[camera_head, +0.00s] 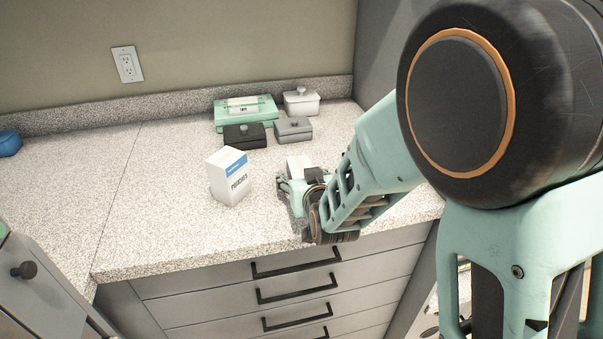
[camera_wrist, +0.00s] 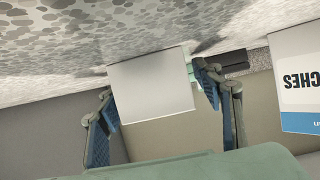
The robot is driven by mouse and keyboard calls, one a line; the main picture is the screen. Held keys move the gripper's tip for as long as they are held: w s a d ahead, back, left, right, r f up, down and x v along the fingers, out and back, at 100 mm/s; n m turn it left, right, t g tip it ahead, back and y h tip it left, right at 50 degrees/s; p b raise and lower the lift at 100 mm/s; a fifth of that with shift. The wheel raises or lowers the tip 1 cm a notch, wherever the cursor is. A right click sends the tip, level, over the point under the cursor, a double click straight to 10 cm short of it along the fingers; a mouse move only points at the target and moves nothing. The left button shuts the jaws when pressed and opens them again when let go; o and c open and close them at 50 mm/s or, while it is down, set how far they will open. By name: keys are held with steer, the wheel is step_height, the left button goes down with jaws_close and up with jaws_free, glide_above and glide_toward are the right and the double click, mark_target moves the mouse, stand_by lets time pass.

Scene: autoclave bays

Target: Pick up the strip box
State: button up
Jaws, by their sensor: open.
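A small plain white box (camera_head: 298,163), which looks to be the strip box, stands on the speckled counter just beyond my gripper (camera_head: 297,181). No label shows on its visible faces, and my gripper hides its lower part in the head view. In the wrist view the white box (camera_wrist: 150,88) appears as a blank pale face between my two spread fingers. My gripper is open, with one finger toward each side of the box. I cannot tell whether either finger touches it.
A white and blue pouches box (camera_head: 229,177) stands to the left of my gripper. Behind are a dark lidded box (camera_head: 244,136), a grey lidded box (camera_head: 293,130), a white lidded container (camera_head: 301,103) and a green case (camera_head: 262,112). The counter's left part is mostly clear.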

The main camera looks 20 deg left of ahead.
steer(key=shift+s, duration=0.1)
steer(key=c, duration=1.2)
steer(key=shift+c, duration=0.4)
steer(key=shift+r, duration=0.15)
